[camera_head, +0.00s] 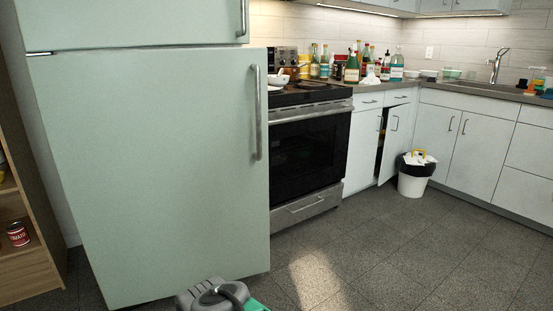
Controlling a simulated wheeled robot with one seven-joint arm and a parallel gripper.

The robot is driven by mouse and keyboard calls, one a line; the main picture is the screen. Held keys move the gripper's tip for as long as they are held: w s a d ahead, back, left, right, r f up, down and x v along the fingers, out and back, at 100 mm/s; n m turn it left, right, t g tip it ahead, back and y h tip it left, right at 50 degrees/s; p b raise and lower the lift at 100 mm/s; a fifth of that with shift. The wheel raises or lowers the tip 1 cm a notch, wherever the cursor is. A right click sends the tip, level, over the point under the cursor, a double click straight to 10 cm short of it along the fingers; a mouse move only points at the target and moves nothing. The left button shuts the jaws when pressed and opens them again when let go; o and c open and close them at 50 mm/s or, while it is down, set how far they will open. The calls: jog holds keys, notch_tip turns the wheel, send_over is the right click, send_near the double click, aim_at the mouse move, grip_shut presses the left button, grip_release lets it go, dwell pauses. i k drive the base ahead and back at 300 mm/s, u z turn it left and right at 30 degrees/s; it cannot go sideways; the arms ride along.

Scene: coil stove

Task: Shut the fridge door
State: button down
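The fridge is tall and pale green and fills the left of the view. Its large lower door (160,180) has a vertical metal handle (258,112) near its right edge. The lower door's right edge sticks out farther right than the upper door (130,22), so it looks slightly ajar, with the hinge side at the left. The fridge's inside is hidden. The upper door looks shut. A grey and green part, apparently of my own arm, shows at the bottom edge in front of the fridge. My gripper's fingers are not visible.
A stove (308,150) stands right of the fridge. Bottles crowd the counter beyond it. A cabinet door (394,145) stands ajar beside a white bin (413,180). A wooden shelf (28,235) with a red can (18,234) is at the left. The floor (390,250) at the right is clear.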

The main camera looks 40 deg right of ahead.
aim_at(160, 157)
jog(key=u, duration=0.1)
jog(key=i, duration=0.85)
jog(key=u, duration=0.6)
